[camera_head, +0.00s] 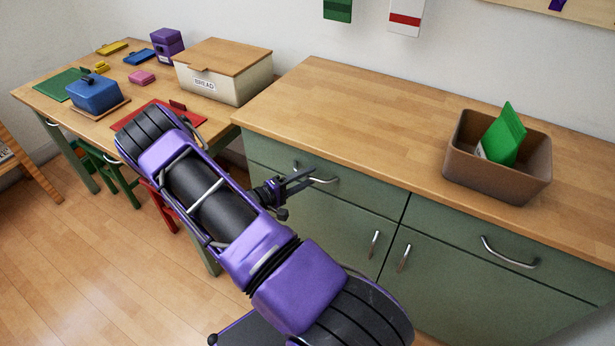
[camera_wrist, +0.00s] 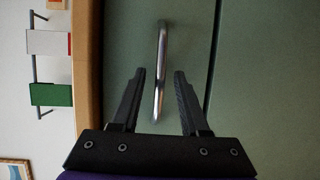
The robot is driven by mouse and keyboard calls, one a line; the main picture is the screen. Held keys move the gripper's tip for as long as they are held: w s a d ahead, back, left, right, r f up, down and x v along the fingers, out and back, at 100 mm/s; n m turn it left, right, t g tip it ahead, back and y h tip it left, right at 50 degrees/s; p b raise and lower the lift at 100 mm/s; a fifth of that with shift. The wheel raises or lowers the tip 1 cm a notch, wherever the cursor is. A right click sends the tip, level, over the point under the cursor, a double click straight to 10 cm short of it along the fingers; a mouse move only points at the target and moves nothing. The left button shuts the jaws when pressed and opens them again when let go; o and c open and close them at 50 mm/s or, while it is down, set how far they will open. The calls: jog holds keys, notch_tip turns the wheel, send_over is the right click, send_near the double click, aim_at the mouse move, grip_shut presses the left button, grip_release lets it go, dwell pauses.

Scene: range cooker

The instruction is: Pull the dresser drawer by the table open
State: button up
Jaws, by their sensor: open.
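The green dresser (camera_head: 355,235) has a wooden top. Its left drawer (camera_head: 352,196), the one nearer the table (camera_head: 40,98), is shut and has a curved metal handle (camera_head: 322,180). My gripper (camera_head: 306,178) is in front of that drawer at the handle. In the wrist view the handle (camera_wrist: 161,60) runs up and down the picture, and its near end lies between the two open fingers (camera_wrist: 160,74). A gap shows on both sides of the handle, so the fingers are not closed on it. The exact depth is hard to tell.
The right drawer handle (camera_head: 510,253) and two cupboard door handles (camera_head: 375,244) stick out from the front. A brown bin (camera_head: 455,160) with a green packet (camera_head: 505,135) stands on top. A bread box (camera_head: 224,82) sits on the table. A red stool (camera_head: 160,203) stands below.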

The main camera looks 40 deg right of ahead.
jog(key=shift+d, duration=0.25)
grip_shut()
dwell(1.4)
